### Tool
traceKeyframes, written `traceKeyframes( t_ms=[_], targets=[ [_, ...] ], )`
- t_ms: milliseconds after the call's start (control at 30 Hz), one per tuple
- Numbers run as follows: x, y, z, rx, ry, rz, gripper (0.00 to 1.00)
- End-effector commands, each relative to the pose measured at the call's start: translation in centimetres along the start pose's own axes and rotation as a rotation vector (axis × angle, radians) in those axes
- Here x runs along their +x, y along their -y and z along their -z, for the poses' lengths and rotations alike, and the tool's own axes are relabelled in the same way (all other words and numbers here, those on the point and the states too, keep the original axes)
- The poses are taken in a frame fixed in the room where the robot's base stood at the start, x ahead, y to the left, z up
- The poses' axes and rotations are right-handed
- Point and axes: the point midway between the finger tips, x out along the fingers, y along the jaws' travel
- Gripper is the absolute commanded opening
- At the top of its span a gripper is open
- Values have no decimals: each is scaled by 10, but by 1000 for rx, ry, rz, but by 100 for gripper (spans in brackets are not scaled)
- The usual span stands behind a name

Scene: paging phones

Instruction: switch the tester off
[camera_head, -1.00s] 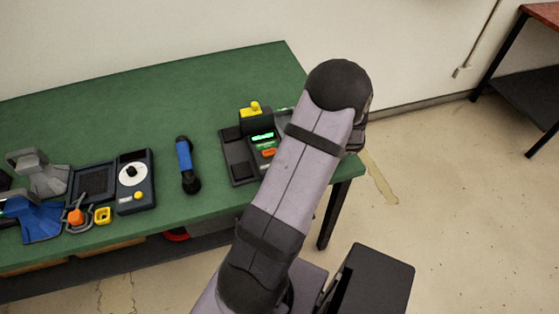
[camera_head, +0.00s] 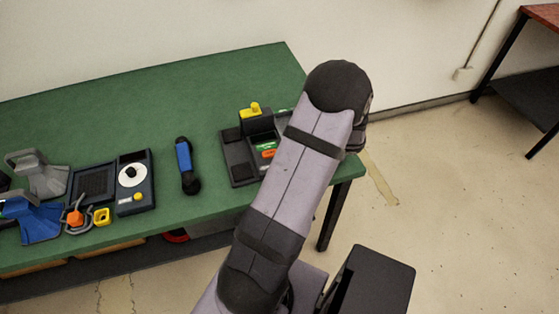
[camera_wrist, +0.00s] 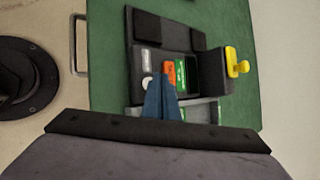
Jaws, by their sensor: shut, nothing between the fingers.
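The tester (camera_head: 238,160) is a dark grey unit near the right end of the green bench, partly hidden behind my arm in the head view. It has a raised block with a yellow part on top (camera_head: 252,110) and an orange button (camera_head: 268,154). Its display looks dark. In the wrist view the tester (camera_wrist: 160,32) shows the orange button (camera_wrist: 169,74), green labels and a pale round button (camera_wrist: 147,83). My gripper (camera_wrist: 161,79) is shut and empty, its blue fingertips over the tester beside these buttons. Contact cannot be told. The head view hides the gripper.
Left of the tester lie a blue and black handset (camera_head: 185,165), a dark panel with a white dial (camera_head: 132,175), and a blue stand (camera_head: 38,222). The back of the green bench (camera_head: 150,105) is clear. A metal handle (camera_wrist: 78,45) shows in the wrist view.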

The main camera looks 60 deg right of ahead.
Motion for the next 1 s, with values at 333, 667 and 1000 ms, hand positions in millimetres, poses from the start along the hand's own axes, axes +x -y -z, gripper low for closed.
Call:
traceKeyframes(
  t_ms=[333, 667, 1000],
  targets=[
    [-2, 1, -1, 0, 0, 0, 0],
    [-20, 15, -15, 1, 0, 1, 0],
    [-40, 29, -29, 1, 0, 0, 0]
  ],
)
